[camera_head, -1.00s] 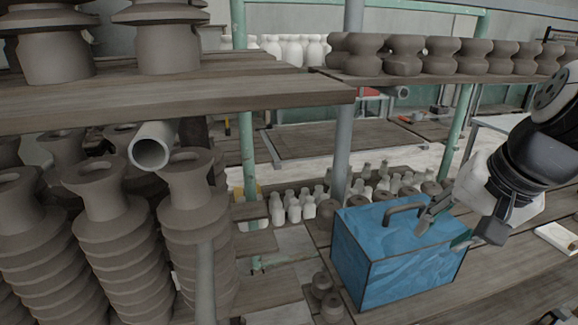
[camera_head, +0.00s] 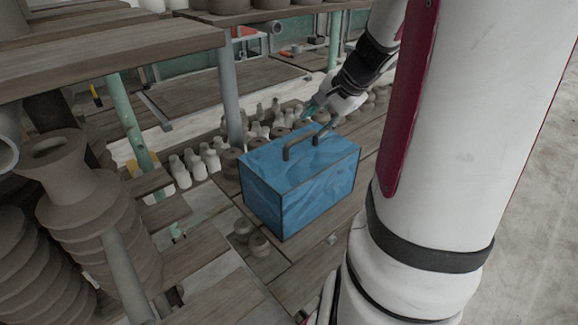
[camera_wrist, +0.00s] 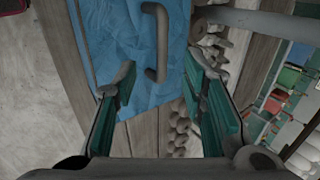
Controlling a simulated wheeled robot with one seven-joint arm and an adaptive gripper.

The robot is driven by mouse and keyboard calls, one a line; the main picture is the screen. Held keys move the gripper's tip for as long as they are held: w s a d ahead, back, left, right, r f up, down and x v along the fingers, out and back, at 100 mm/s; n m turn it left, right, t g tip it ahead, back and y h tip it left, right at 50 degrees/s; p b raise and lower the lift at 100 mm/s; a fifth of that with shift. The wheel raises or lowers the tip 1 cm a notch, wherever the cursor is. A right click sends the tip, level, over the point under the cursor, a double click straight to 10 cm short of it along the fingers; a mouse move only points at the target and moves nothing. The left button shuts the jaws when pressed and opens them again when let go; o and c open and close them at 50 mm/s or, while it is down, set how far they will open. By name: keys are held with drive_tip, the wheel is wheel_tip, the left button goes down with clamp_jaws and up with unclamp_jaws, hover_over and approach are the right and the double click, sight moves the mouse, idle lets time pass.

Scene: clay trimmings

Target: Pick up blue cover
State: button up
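The blue cover (camera_head: 300,185) is a box-shaped blue piece with dark edges and a grey handle (camera_head: 301,143) on top. It stands upright on the wooden shelf in the head view. In the wrist view the blue cover (camera_wrist: 115,50) lies beyond the fingers, with its handle (camera_wrist: 157,40) between their lines. My gripper (camera_head: 316,112) is at the far side of the cover's top, close to the handle; I cannot tell from the head view if it touches. In the wrist view my gripper (camera_wrist: 160,85) is open, with nothing between its teal-padded fingers.
Small dark clay pots (camera_head: 249,236) stand in front of the cover's left side. Several small white bottles (camera_head: 190,165) stand behind it to the left. Tall ribbed clay pieces (camera_head: 90,200) fill the left. A grey post (camera_head: 228,95) and upper shelf (camera_head: 110,60) are close behind-left.

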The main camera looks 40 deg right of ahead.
sight(300, 139)
drive_tip(key=x, duration=0.5)
drive_tip(key=shift+w+f, duration=0.15)
drive_tip(key=shift+f, duration=0.15)
drive_tip(key=shift+x, duration=2.55)
drive_tip(key=shift+w+a+r, duration=0.15)
clamp_jaws()
